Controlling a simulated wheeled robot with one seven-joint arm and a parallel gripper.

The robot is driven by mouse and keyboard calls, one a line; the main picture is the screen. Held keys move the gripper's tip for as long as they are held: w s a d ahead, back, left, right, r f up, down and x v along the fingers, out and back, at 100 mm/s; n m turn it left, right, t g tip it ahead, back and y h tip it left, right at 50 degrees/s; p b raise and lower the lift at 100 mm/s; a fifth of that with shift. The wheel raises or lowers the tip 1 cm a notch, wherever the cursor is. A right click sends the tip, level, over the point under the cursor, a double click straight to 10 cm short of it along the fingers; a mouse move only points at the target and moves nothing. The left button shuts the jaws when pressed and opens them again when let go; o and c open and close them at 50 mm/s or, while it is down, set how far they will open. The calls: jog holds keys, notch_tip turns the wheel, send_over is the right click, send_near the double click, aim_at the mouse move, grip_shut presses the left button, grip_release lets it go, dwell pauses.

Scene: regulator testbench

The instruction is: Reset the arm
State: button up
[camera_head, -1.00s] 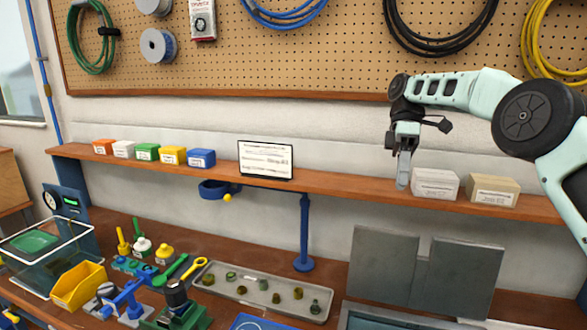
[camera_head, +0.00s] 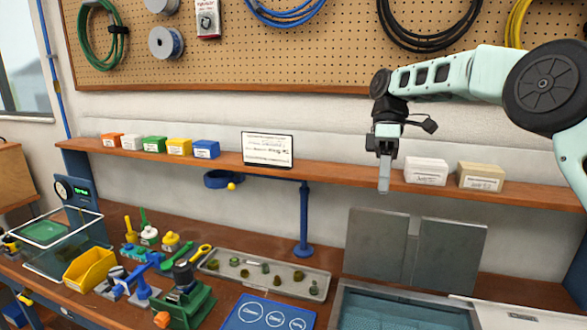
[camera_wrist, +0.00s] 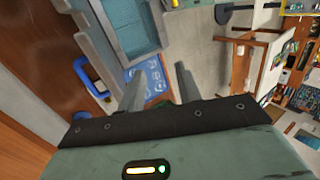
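My arm reaches in from the right in the head view. My gripper (camera_head: 385,172) hangs pointing down in front of the shelf, just left of the white box, above the bench. In the wrist view my gripper (camera_wrist: 158,85) shows its two grey fingers well apart, with nothing between them. Behind the fingers, far off, are the blue mat with white circles (camera_wrist: 152,78) and the blue-lined basin (camera_wrist: 132,28).
The shelf (camera_head: 335,182) holds coloured boxes at left, a sign (camera_head: 267,149), a white box (camera_head: 426,171) and a tan box (camera_head: 481,177). Below stand a tray of small parts (camera_head: 225,268), a green fixture (camera_head: 187,305), a yellow bin (camera_head: 88,270) and grey upright panels (camera_head: 378,250).

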jog(key=s+a+f+m+t+b, duration=0.1)
jog(key=s+a+f+b, duration=0.3)
jog(key=s, duration=0.5)
jog(key=s+a+f+m+t+b, duration=0.1)
jog(key=s+a+f+m+t, duration=0.1)
jog(key=s+a+f, duration=0.6)
jog(key=s+d+f+m+t+b, duration=0.1)
jog(key=s+d+f+b, duration=0.1)
jog(key=s, duration=0.7)
jog(key=s+d+f+m+t+h+b, duration=0.1)
jog(key=s+d+f+m, duration=0.1)
jog(key=s+d+f, duration=0.3)
jog(key=s, duration=0.4)
jog(key=shift+s+d+f+t+b, duration=0.15)
jog(key=shift+s+f+t+b, duration=0.05)
jog(key=shift+s+t+b, duration=0.2)
jog(key=shift+w, duration=0.1)
